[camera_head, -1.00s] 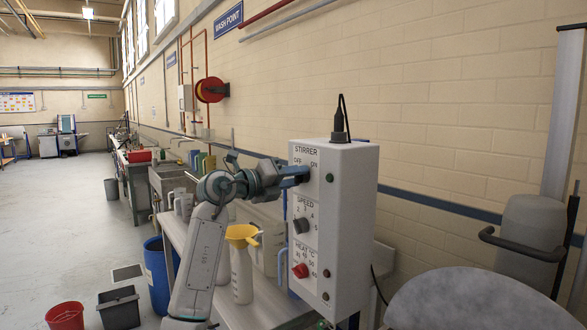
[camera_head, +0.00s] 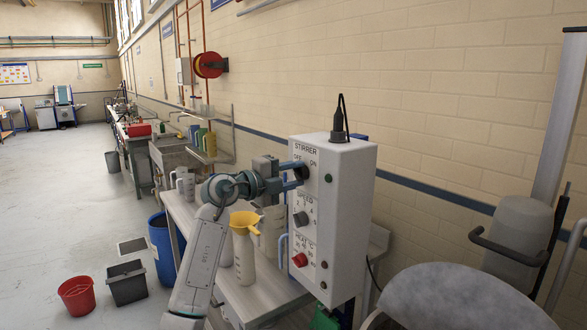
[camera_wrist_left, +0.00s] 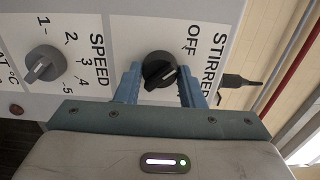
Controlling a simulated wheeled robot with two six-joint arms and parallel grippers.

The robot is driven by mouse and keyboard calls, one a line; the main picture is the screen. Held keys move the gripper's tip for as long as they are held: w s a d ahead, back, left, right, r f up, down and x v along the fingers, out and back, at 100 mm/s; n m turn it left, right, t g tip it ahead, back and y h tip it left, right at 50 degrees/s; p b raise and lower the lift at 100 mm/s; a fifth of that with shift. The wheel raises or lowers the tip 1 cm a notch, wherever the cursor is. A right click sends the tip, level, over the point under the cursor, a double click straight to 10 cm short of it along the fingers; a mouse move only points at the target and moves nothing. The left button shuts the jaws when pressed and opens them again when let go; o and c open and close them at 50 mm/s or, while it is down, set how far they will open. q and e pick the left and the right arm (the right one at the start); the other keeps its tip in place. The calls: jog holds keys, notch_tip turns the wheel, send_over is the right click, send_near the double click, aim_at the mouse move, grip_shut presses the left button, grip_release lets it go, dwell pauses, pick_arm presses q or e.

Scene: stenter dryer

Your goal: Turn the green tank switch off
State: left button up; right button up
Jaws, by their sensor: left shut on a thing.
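A white control box (camera_head: 335,225) carries a STIRRER switch, a SPEED knob (camera_head: 300,219) and a HEAT knob (camera_head: 299,260). My left gripper (camera_head: 302,172) is at the STIRRER switch, which it largely hides in the head view. In the left wrist view, the switch is a black round knob (camera_wrist_left: 159,70) with a white mark pointing to the picture's right and slightly up. My left gripper's blue fingers (camera_wrist_left: 160,85) are shut on it, one on each side. OFF is readable beside it; ON is hidden there. A green object (camera_head: 323,320) shows partly below the box. My right gripper is not in view.
A jug with a yellow funnel (camera_head: 243,222) stands on the bench (camera_head: 262,295) left of the box. A black cable (camera_head: 343,108) rises from the box top. A red bucket (camera_head: 76,294), grey bin (camera_head: 126,283) and blue drum (camera_head: 160,247) stand on the floor.

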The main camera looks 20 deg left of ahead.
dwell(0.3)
pick_arm(q)
jog(key=o, duration=1)
jog(key=shift+s+a+f, duration=0.1)
jog(key=shift+s+a, duration=0.15)
jog(key=b+v, duration=0.5)
jog(key=v, duration=0.5)
